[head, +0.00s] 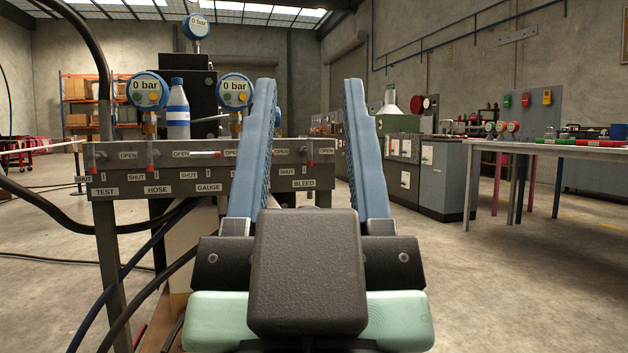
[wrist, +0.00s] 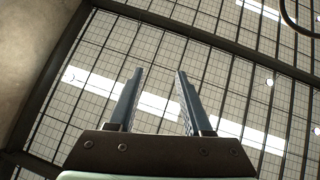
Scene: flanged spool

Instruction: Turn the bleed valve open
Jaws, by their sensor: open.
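The bleed valve (head: 309,152) is at the right end of a dark grey panel in the head view, above a BLEED label (head: 303,184). SHUT and OPEN are marked beside it. A small lever with a red part shows there, but its exact position is too small to tell. My gripper (head: 309,88) is open and empty, with two blue fingers standing upright in the foreground. The valve shows between the fingers, behind them; the left finger hides part of the panel. In the wrist view my gripper (wrist: 154,72) points at the roof, and no valve shows.
Red-tipped levers for TEST, HOSE and GAUGE line the panel (head: 130,190) to the left. Gauges (head: 149,91) reading 0 bar and a bottle (head: 178,112) stand above it. Dark hoses (head: 40,205) hang at the left. A workbench (head: 560,150) stands right; the floor between is clear.

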